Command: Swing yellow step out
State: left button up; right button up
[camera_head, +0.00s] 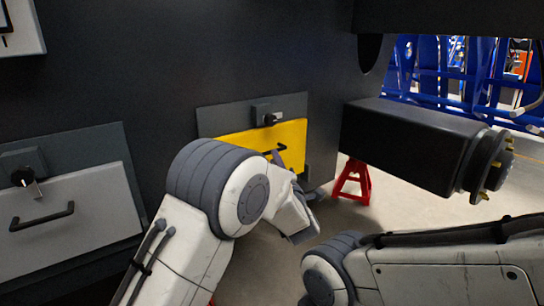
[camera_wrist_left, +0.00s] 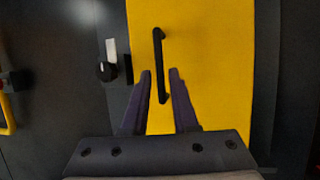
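The yellow step (camera_head: 238,139) is a flat panel set in the dark chassis wall, flush with its frame. It fills the middle of the left wrist view (camera_wrist_left: 215,60). Its black bar handle (camera_wrist_left: 158,50) stands lengthwise there, and part of it shows in the head view (camera_head: 274,151). A latch with a pale lever (camera_wrist_left: 111,50) is beside the panel, also seen in the head view (camera_head: 268,118). My left gripper (camera_wrist_left: 161,73) is open, with one finger on each side of the handle; contact cannot be told. My left arm hides part of the step. My right gripper is out of view.
A grey panel (camera_head: 85,215) with its own handle and latch is at the left. A black axle beam (camera_head: 405,140) juts out at the right, near a red stand (camera_head: 352,183). My right arm lies at the lower right. Blue racks (camera_head: 440,70) stand behind.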

pick_arm(q)
jog(key=shift+b+x, duration=0.45)
jog(key=shift+x, duration=1.95)
jog(key=shift+c, duration=0.4)
grip_shut()
